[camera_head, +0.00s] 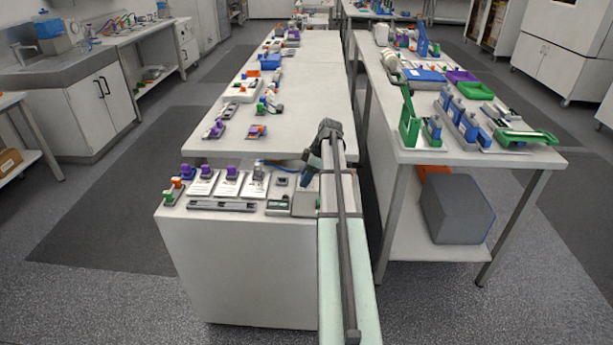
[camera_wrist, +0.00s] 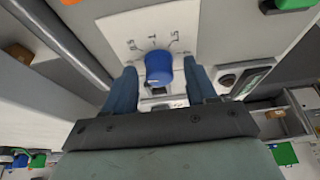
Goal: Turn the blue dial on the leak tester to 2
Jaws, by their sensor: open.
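The blue dial (camera_wrist: 159,68) is a round knob on a pale panel (camera_wrist: 208,22) with printed tick marks and small numerals around it. My gripper (camera_wrist: 160,80) is open in the wrist view, with one blue finger on each side of the dial. Gaps show between fingers and dial, and whether either finger touches is unclear. In the head view my gripper (camera_head: 308,177) is low over the right end of the near white cabinet; the dial is hidden there by my arm.
The near cabinet (camera_head: 240,265) carries several white plates with purple and blue knobs (camera_head: 231,172) left of my gripper. A dark display module (camera_wrist: 242,80) sits close right of the fingers in the wrist view. The right bench (camera_head: 465,158) holds green and blue fixtures.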

